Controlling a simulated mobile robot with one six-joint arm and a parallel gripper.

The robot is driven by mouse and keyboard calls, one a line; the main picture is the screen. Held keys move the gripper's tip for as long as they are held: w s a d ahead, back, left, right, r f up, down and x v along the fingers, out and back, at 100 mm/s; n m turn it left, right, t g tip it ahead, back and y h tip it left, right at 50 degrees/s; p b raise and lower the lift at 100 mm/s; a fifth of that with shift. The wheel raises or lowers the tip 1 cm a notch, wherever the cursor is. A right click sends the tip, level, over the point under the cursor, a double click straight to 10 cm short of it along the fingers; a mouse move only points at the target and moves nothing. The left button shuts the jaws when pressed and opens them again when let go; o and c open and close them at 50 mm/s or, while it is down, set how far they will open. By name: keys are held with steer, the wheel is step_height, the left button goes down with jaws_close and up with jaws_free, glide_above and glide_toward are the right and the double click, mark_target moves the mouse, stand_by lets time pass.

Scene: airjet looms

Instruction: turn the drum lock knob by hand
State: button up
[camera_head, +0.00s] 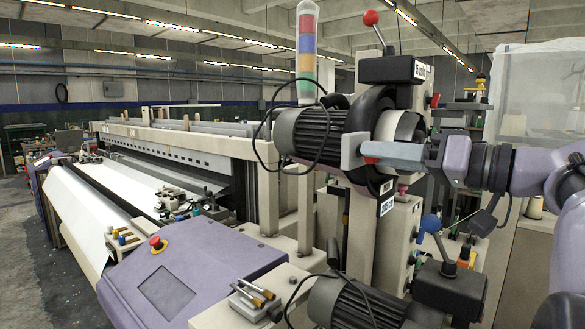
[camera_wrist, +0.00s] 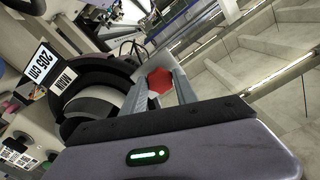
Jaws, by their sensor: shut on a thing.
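A red knob (camera_wrist: 160,80) sits between the two grey fingers of my gripper (camera_wrist: 160,90) in the wrist view, beside a round black and grey drum housing (camera_wrist: 95,100). In the head view my gripper (camera_head: 366,151) reaches in from the right, level with the upper motor. Only a small red part of the knob (camera_head: 370,160) shows there, below the fingers. My gripper is shut on the knob. The fingers hide most of the knob in the head view.
The dark upper motor (camera_head: 312,132) is just left of my gripper. A red-ball lever (camera_head: 371,18) stands above, and a blue-knobbed lever (camera_head: 430,222) is below. A purple panel (camera_head: 190,285) with a red button (camera_head: 157,243) lies lower left. A black cable loops near the motor.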

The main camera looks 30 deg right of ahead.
steer(key=shift+n, duration=1.2)
steer(key=o, duration=1.1)
steer(key=shift+n, duration=0.4)
steer(key=shift+c, duration=0.2)
steer(key=v, duration=0.6)
